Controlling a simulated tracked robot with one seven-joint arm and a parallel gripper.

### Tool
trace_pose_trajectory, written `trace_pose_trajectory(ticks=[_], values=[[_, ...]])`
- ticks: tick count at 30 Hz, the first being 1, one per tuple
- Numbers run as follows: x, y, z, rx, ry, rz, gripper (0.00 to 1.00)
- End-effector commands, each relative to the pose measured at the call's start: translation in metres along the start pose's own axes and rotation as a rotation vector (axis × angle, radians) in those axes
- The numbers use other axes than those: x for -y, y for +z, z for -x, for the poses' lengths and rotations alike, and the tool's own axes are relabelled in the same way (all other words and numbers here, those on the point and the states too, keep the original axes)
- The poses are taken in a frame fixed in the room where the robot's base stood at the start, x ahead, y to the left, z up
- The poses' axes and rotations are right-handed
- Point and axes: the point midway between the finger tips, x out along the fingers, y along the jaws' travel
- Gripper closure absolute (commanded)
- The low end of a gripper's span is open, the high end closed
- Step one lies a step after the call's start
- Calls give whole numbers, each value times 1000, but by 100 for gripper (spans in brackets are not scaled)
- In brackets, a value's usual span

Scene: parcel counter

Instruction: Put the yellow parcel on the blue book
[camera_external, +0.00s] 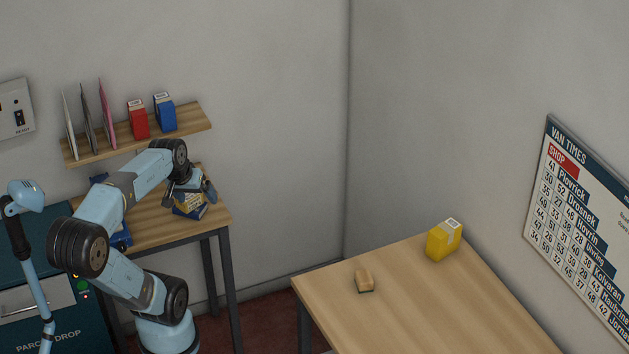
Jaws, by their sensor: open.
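My gripper (188,196) is open just above and around the parcel, with one finger to each side. My fingers partly cover the parcel, and I cannot tell whether they touch it. Another yellow parcel (440,242), a box with a white label on top, stands at the far corner of the right table.
A tan block with a dark base (364,280) lies on the right table (400,310). Blue items (122,238) lie on the left table (150,222), partly behind my arm. A wall shelf (195,124) above holds red and blue boxes and upright envelopes. A lamp (26,196) stands at left.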

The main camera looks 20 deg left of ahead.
Motion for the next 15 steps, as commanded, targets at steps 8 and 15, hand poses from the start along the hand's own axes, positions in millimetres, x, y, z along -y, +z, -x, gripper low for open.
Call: trace_pose_trajectory(ticks=[8, 15], values=[[11, 10, 22, -86, -82, -167, 8], [11, 10, 23, -88, -86, -173, 8]])
